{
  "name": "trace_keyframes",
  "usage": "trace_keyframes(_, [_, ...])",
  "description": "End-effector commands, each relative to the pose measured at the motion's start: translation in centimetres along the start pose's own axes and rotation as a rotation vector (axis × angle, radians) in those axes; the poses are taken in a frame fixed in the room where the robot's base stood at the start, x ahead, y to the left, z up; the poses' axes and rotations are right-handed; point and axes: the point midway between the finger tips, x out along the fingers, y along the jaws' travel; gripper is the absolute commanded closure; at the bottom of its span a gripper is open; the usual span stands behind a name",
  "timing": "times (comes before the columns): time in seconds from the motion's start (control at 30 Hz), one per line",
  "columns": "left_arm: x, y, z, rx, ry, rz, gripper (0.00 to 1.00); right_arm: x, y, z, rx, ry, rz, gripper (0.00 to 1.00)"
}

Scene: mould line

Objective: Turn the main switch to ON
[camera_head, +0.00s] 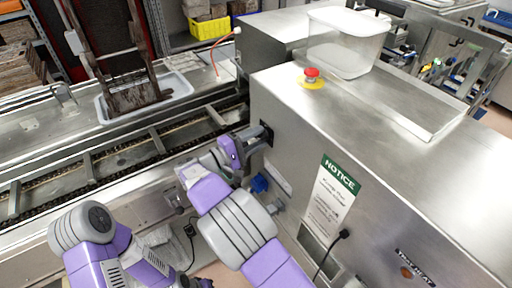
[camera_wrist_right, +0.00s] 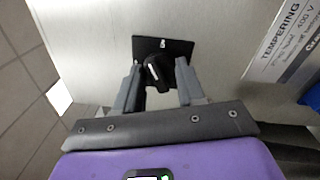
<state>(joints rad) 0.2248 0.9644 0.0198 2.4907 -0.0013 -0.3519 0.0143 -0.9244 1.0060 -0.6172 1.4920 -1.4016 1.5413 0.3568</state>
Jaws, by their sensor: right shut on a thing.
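The main switch is a black rotary knob (camera_wrist_right: 158,72) on a square black plate (camera_wrist_right: 178,48), set in the steel side of a machine. In the wrist view the knob sits tilted, with a white line on it, and a small white mark shows near the plate's top edge; I cannot read it. In the head view the plate (camera_head: 267,131) is partly hidden by my right gripper (camera_head: 258,138). My right gripper's fingers (camera_wrist_right: 159,85) lie on both sides of the knob, shut on it. My left arm shows at the lower left; its gripper is out of view.
A red emergency button (camera_head: 311,73) and a clear plastic bin (camera_head: 347,45) sit on top of the steel machine. A green-headed notice (camera_head: 335,190) is on its side, with a blue connector (camera_head: 259,183) below the switch. A conveyor (camera_head: 120,160) runs at left.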

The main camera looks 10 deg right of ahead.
Motion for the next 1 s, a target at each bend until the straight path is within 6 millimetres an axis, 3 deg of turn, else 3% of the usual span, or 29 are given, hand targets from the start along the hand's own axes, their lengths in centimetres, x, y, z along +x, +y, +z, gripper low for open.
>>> trace_keyframes(0.1, [1.9,-0.7,-0.1,0.000,0.000,0.000,1.00,-0.1,-0.5,-0.2,0.111,-0.006,0.001,0.91])
trace_keyframes(0.4, [4.7,-1.7,-0.2,0.000,0.000,0.000,1.00,-0.1,-0.4,-0.2,0.333,-0.020,0.005,0.91])
trace_keyframes(1.0, [6.2,-2.3,-0.3,0.000,0.000,0.000,1.00,-0.1,-0.1,-0.1,0.487,-0.030,0.005,0.91])
